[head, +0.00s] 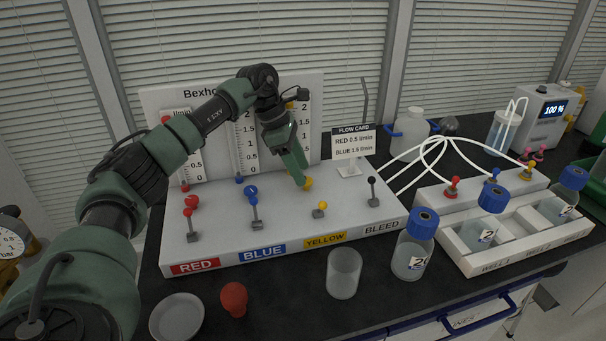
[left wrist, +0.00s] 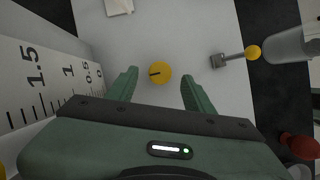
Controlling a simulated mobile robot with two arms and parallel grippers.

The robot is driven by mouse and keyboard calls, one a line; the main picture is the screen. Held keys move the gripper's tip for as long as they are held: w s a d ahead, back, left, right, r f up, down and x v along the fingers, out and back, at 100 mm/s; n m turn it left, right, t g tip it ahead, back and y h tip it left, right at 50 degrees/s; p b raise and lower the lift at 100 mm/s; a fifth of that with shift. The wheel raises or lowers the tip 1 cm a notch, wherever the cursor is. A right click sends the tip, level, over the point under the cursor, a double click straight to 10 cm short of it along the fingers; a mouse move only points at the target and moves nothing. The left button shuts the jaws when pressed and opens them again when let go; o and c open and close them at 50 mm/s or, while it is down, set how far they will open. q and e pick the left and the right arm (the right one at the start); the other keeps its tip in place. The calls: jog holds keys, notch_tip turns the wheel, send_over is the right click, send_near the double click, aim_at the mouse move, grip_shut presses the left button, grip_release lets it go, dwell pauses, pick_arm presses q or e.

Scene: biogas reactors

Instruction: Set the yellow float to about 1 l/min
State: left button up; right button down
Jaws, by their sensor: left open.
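The yellow knob (head: 308,184) sits on the white panel's base below the third scale. In the left wrist view the yellow knob (left wrist: 160,72) shows a dark pointer line and lies between my fingers, with gaps on both sides. My left gripper (head: 301,181) is open and points down at it; its fingers also show in the left wrist view (left wrist: 159,80). A yellow spot, seemingly the yellow float (head: 291,105), shows near the 2 mark, partly hidden by my arm. The yellow lever (head: 320,210) stands in front of the knob. My right gripper is out of view.
The bleed lever (head: 373,190) and flow card (head: 353,142) are to the right. An empty beaker (head: 344,273) and a blue-capped bottle (head: 412,255) stand in front of the panel.

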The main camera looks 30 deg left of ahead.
pick_arm(q)
jog(key=shift+x, duration=1.1)
jog(key=shift+c, duration=0.3)
grip_shut()
